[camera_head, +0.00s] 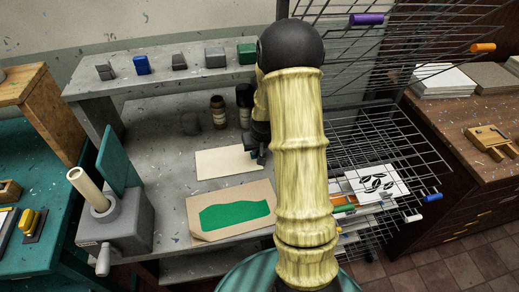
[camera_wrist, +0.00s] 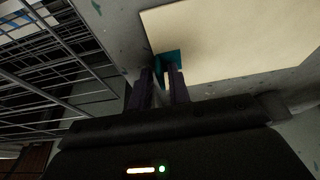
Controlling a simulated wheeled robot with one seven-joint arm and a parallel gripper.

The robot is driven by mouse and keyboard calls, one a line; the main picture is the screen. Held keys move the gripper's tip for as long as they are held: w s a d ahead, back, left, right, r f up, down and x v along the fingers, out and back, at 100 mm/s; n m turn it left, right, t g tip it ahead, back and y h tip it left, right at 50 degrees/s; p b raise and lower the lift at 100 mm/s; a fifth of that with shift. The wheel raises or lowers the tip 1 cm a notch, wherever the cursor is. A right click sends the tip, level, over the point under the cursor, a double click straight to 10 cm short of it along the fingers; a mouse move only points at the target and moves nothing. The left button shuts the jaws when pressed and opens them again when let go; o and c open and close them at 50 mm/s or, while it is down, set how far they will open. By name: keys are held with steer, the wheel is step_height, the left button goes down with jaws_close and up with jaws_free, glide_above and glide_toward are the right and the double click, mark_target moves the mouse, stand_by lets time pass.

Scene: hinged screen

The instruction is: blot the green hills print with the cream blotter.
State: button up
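The cream blotter (camera_head: 222,164) lies on the grey bench, just behind the green hills print, and appears flat. It fills the upper right of the wrist view (camera_wrist: 245,45). A teal tab (camera_wrist: 167,58) stands at its edge. The green hills print (camera_head: 262,191), a brown sheet with a green hill shape, lies at the bench's front, apart from the blotter. My gripper (camera_wrist: 163,78) is at the tab, its two dark fingers close together with teal showing between them; it looks shut on the tab. In the head view my arm hides part of the gripper.
A grey press (camera_head: 130,222) with a teal plate and cream roller stands left of the print. Bottles (camera_head: 218,112) stand behind the blotter, under a shelf (camera_head: 160,84) of coloured blocks. A wire rack (camera_head: 375,150) with prints stands close on the right.

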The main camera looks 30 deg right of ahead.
steer(key=shift+r, duration=0.15)
jaws_close()
steer(key=shift+r, duration=0.1)
steer(key=shift+r+p, duration=1.5)
steer(key=shift+r, duration=0.45)
